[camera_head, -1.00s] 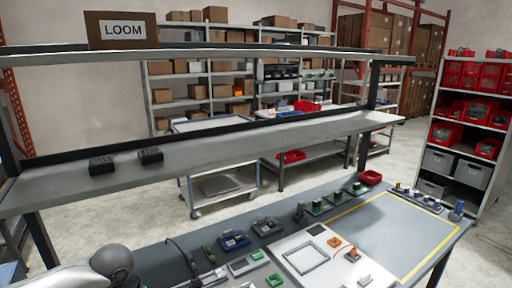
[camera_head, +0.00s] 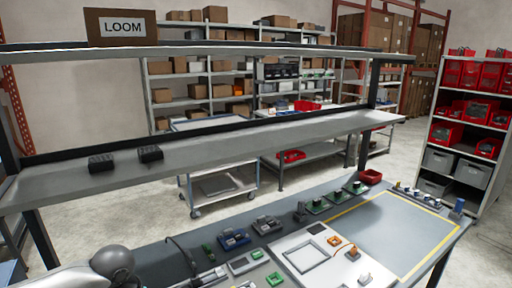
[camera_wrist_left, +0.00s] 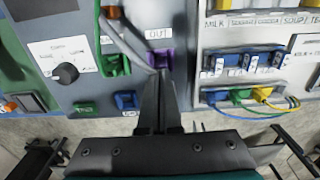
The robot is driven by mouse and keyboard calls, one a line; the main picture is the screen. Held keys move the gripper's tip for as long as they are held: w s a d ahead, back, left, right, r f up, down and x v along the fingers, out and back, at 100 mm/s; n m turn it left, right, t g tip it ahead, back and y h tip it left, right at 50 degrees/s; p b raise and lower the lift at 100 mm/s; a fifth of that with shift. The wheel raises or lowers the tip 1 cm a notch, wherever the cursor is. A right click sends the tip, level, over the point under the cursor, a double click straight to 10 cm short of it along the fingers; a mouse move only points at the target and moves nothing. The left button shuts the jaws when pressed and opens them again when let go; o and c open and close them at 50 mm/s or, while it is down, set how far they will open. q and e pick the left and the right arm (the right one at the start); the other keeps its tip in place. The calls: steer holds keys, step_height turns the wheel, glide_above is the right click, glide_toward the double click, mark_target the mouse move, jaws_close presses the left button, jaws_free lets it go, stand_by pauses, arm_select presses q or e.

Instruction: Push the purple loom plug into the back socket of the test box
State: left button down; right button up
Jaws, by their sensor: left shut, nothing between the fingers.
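A purple connector piece (camera_wrist_left: 160,58) sits just below the OUT label in the left wrist view. I cannot tell if it is the loom plug, a socket, or both together. My left gripper (camera_wrist_left: 161,76) is shut and empty, its fingertips at the lower edge of the purple piece; whether they touch cannot be told. A grey cable runs down from the upper left to the purple piece. A grey panel with a black knob (camera_wrist_left: 65,73) lies to the left. Which unit is the test box, and its back socket, cannot be made out. My right gripper is out of view.
Green connectors (camera_wrist_left: 112,62) stand close left of the fingers. A white panel with blue connectors (camera_wrist_left: 245,65) and coloured wires lies to the right. In the head view, small units (camera_head: 234,239) crowd the bench; the yellow-outlined mat (camera_head: 395,228) is mostly clear.

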arm_select(q)
steer(key=shift+f+b, duration=0.5)
steer(key=shift+f, duration=0.15)
steer(key=shift+r, duration=0.1)
step_height(320, 180, up, 6)
steer(key=p, duration=0.5)
